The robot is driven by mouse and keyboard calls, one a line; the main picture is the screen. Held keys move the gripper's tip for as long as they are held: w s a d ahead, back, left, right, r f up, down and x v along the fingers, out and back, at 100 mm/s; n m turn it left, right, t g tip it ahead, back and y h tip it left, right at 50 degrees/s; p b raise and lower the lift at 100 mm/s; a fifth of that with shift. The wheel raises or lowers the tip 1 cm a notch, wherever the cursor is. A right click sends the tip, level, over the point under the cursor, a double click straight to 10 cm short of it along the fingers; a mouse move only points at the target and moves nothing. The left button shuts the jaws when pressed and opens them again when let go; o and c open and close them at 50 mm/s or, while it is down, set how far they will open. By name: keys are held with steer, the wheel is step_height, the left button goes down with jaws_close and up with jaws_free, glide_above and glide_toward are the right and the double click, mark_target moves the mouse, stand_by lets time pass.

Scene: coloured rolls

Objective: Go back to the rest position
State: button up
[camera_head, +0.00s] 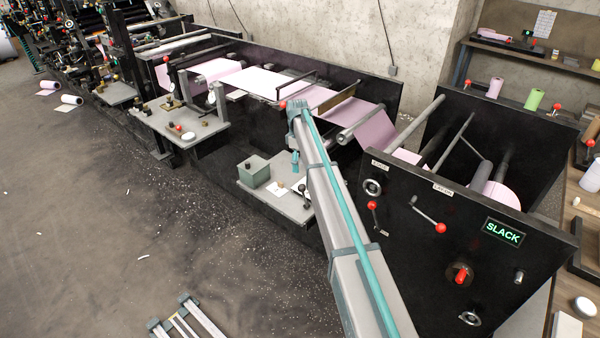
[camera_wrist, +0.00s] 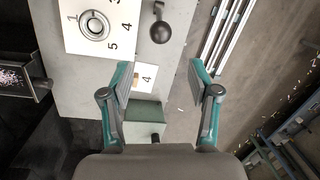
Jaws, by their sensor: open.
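My gripper (camera_wrist: 160,78) is open and empty in the wrist view, its two teal-edged fingers spread wide. It hangs above a grey side table (camera_wrist: 180,50). Between and beyond the fingers lie a small card marked 4 (camera_wrist: 148,72) and a black ball knob (camera_wrist: 161,31). In the head view my arm reaches from the bottom edge up to the middle, and my gripper (camera_head: 295,162) points down over the grey side table (camera_head: 262,203). The arm hides part of that table and the machine behind it.
A white numbered dial sheet (camera_wrist: 92,27) and a green box (camera_wrist: 146,113) are on the side table; the box also shows in the head view (camera_head: 254,172). A black press with pink web (camera_head: 355,133) stands behind, its panel reading SLACK (camera_head: 503,232). The floor at left is mostly clear.

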steer(key=shift+r, duration=0.3)
